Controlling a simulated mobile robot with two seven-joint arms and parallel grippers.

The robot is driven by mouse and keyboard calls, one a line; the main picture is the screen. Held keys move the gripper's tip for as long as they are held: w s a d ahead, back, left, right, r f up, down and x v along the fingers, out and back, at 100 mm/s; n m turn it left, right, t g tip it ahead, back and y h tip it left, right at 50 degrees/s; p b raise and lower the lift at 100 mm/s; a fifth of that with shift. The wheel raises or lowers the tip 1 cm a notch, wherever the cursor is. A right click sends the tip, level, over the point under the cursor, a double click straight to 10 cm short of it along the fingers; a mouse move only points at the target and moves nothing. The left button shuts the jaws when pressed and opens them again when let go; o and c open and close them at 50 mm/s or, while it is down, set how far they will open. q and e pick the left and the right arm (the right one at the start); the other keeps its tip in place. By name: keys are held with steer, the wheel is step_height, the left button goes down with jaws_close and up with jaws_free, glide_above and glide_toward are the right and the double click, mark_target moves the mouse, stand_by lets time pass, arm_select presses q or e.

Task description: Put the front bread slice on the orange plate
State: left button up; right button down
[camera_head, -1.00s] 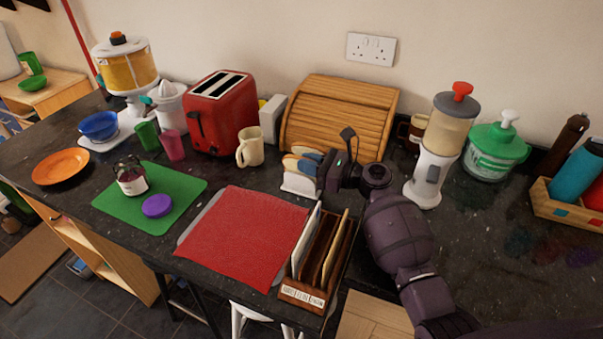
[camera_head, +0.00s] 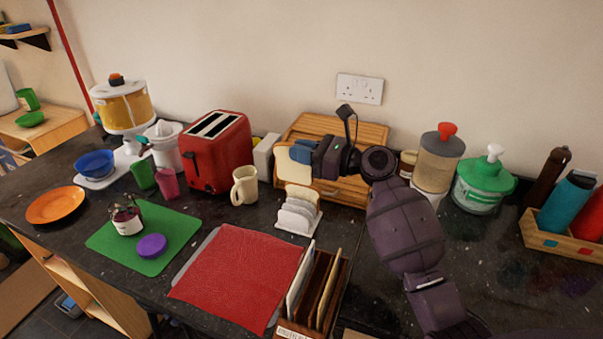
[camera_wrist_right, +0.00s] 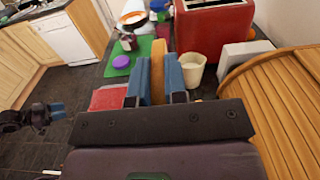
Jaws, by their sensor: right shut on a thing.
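My right gripper (camera_head: 300,155) is shut on a bread slice (camera_head: 284,163), held in the air above the white toast rack (camera_head: 296,221), in front of the bread bin. In the right wrist view the slice (camera_wrist_right: 157,80) stands edge-on between the blue fingertips (camera_wrist_right: 159,82). Another bread slice (camera_head: 301,195) stands in the rack. The orange plate (camera_head: 55,205) lies empty at the far left of the counter. My left gripper (camera_wrist_right: 56,107) shows small at the left of the right wrist view, away from the counter; its opening is too small to tell.
Between rack and plate stand a cream mug (camera_head: 244,186), red toaster (camera_head: 216,152), pink cup (camera_head: 167,184), green cup (camera_head: 143,175), and a jar (camera_head: 127,220) on a green mat (camera_head: 173,252). A red mat (camera_head: 238,275) and wooden letter holder (camera_head: 310,292) lie in front.

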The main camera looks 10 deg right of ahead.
steer(key=shift+r, duration=2.6)
steer(key=shift+f, duration=0.1)
